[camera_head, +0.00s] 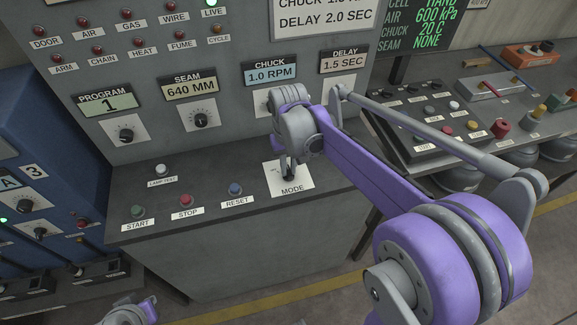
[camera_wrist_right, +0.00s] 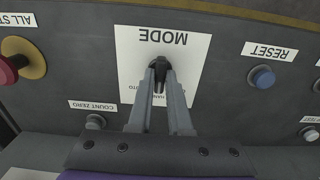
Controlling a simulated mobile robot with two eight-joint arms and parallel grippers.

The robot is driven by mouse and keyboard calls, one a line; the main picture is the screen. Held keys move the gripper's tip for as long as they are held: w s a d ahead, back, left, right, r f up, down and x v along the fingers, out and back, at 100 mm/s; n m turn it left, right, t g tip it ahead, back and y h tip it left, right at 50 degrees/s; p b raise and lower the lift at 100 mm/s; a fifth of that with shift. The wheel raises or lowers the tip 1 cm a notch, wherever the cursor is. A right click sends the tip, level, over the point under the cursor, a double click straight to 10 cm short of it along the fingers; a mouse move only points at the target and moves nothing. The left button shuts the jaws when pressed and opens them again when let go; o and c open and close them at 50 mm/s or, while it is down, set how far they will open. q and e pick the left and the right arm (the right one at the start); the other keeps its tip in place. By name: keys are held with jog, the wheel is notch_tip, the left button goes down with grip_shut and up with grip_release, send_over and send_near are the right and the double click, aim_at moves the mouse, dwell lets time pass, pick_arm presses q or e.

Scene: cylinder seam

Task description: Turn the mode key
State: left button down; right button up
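The mode key is a small black key on a white plate labelled MODE (camera_head: 291,187), on the sloping ledge of the grey console. In the right wrist view the dark key (camera_wrist_right: 160,65) stands at the middle of its plate, which appears upside down. My right gripper (camera_head: 288,170) reaches down onto it from above. In the wrist view its two grey fingers (camera_wrist_right: 160,78) sit close on either side of the key, shut on it. The fingers hide part of the plate's position marks. A purple and grey part of my left arm shows at the bottom left; its fingers are out of view.
START (camera_head: 138,211), STOP (camera_head: 185,200) and RESET (camera_head: 235,188) buttons lie left of the key. A red ALL STOP button (camera_wrist_right: 8,70) and a COUNT ZERO button (camera_wrist_right: 95,122) are nearby. Dials stand on the upright panel behind. A button box (camera_head: 430,120) is at right.

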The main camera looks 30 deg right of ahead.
aim_at(288, 171)
jog(key=o, duration=0.4)
notch_tip(288, 171, up, 11)
jog(key=shift+f+p, duration=0.1)
jog(key=shift+p, duration=0.25)
jog(key=shift+s, duration=0.1)
dwell(0.4)
jog(key=s+a+f+n+t, duration=0.1)
jog(key=s+a+f+t, duration=0.1)
jog(key=s+f, duration=0.2)
jog(key=s+a+f+t, duration=0.1)
jog(key=s+a+f, duration=0.1)
jog(key=s+f, duration=0.2)
jog(key=s+a+f+n+t, duration=0.1)
jog(key=s+a+f+t, duration=0.1)
jog(key=s, duration=0.4)
jog(key=shift+s+a+f+n+t, duration=0.15)
jog(key=shift+s+a+f, duration=0.1)
jog(key=shift+f, duration=0.3)
jog(key=shift+s+a+f+n+t, duration=0.15)
jog(key=shift+a+f, duration=0.1)
jog(key=shift+f, duration=0.3)
